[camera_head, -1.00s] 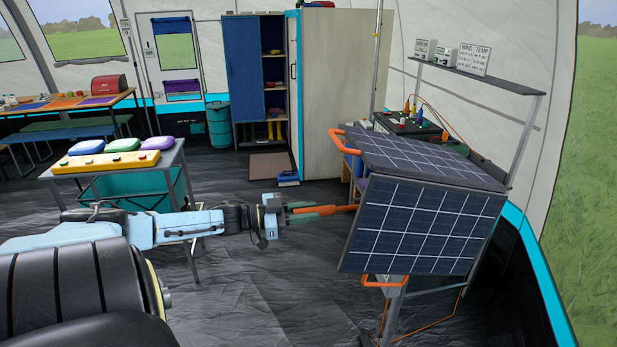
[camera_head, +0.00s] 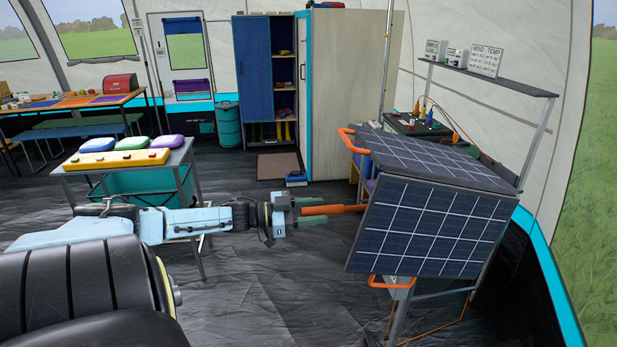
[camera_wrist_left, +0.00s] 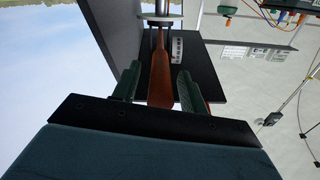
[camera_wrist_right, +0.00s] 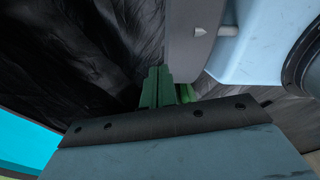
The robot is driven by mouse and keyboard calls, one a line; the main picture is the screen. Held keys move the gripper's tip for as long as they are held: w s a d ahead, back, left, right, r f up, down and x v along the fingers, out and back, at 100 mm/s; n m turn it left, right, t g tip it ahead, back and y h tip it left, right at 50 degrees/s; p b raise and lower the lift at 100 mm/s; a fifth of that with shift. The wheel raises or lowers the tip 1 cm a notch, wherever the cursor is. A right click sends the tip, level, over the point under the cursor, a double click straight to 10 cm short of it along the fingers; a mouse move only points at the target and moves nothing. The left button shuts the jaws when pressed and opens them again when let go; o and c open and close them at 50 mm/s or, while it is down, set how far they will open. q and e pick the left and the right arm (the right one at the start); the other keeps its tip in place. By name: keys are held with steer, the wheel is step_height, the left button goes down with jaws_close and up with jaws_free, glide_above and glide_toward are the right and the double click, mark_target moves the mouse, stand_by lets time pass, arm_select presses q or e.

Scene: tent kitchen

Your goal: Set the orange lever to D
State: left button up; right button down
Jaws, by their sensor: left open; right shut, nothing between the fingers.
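The orange lever (camera_head: 335,209) sticks out to the left from behind the hanging solar panel. My left gripper (camera_head: 309,211) is open, with its green fingers either side of the lever's free end. In the left wrist view, the lever (camera_wrist_left: 161,72) runs between the two spread fingers (camera_wrist_left: 158,88), with gaps visible on both sides. A small marked plate (camera_wrist_left: 180,48) sits beside the lever's far end; its letters are too small to read. My right gripper shows only in the right wrist view (camera_wrist_right: 166,90), shut and empty.
The solar panel (camera_head: 431,226) hangs just right of the lever, with an orange handle (camera_head: 391,282) at its lower edge. A table with a yellow button box (camera_head: 116,160) stands left, behind my left arm. The floor (camera_head: 285,285) is open.

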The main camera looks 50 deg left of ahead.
arm_select(q)
steer(key=shift+s+a, duration=0.3)
steer(key=shift+s, duration=0.2)
steer(key=p+v, duration=0.3)
steer(key=v, duration=0.9)
steer(key=shift+s, duration=0.15)
arm_select(e)
steer(key=shift+y, duration=0.3)
steer(key=a+r, duration=0.3)
steer(key=shift+s+r, duration=0.1)
steer(key=shift+r, duration=0.05)
steer(key=shift+d, duration=0.35)
